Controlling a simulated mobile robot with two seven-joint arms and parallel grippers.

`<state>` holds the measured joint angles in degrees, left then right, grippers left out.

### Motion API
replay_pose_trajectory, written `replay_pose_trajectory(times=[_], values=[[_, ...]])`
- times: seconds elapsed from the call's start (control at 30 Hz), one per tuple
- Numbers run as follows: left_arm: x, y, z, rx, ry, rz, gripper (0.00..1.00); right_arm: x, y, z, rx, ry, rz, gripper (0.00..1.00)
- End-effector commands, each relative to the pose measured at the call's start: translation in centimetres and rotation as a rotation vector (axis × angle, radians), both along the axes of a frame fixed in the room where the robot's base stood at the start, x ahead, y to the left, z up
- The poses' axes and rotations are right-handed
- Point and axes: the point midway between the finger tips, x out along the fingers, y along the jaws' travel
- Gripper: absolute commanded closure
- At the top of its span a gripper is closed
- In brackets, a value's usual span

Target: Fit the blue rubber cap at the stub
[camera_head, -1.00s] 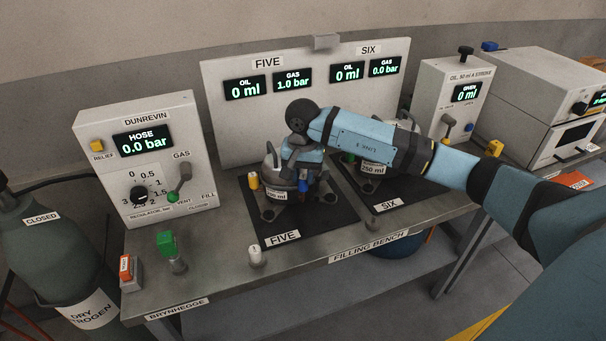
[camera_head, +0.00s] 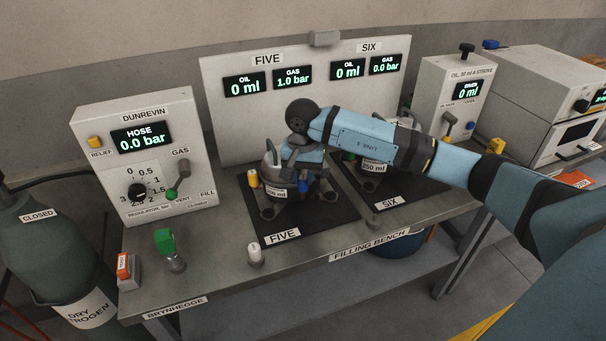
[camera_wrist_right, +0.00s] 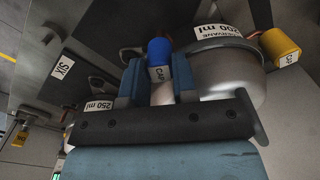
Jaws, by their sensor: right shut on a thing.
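The blue rubber cap (camera_wrist_right: 158,52) sits between the fingers of my right gripper (camera_wrist_right: 157,82) in the right wrist view, with a white label on its near side. The gripper is shut on it. In the head view, my right gripper (camera_head: 302,174) points down at the front of the compressor (camera_head: 272,190) on mat FIVE, and a bit of the blue cap (camera_head: 303,186) shows below it. The compressor's round grey body (camera_wrist_right: 225,62) is right beside the cap in the right wrist view. I cannot tell whether the cap is on the stub. My left gripper is out of view.
A yellow cap (camera_head: 253,179) is on the same compressor, also in the wrist view (camera_wrist_right: 280,46). A second compressor (camera_head: 375,165) stands on mat SIX, partly behind my arm. A white cap-like piece (camera_head: 255,254) and a green valve handle (camera_head: 164,241) are at the bench's front.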

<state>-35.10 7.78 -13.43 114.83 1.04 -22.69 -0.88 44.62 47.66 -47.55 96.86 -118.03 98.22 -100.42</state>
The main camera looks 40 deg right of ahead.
Motion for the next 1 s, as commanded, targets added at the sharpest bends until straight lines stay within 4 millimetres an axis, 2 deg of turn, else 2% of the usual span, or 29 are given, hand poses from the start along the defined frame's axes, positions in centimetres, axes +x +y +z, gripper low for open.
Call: replay_pose_trajectory(times=[0.73,0.77,0.8,0.9,1.0], values=[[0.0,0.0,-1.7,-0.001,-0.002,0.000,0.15,0.0,0.0,-2.0,-0.001,-0.001,-0.001,1.00],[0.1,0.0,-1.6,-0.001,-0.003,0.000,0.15,0.0,0.0,-2.0,0.000,-0.001,-0.001,0.71],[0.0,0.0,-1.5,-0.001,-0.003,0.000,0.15,0.0,0.0,-1.9,-0.001,-0.001,-0.001,0.62],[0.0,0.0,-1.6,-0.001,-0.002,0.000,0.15,0.0,0.0,-1.9,0.000,-0.001,-0.001,0.44],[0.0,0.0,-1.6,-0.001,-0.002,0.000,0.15,0.1,0.0,-1.9,0.001,-0.002,-0.001,0.44]])
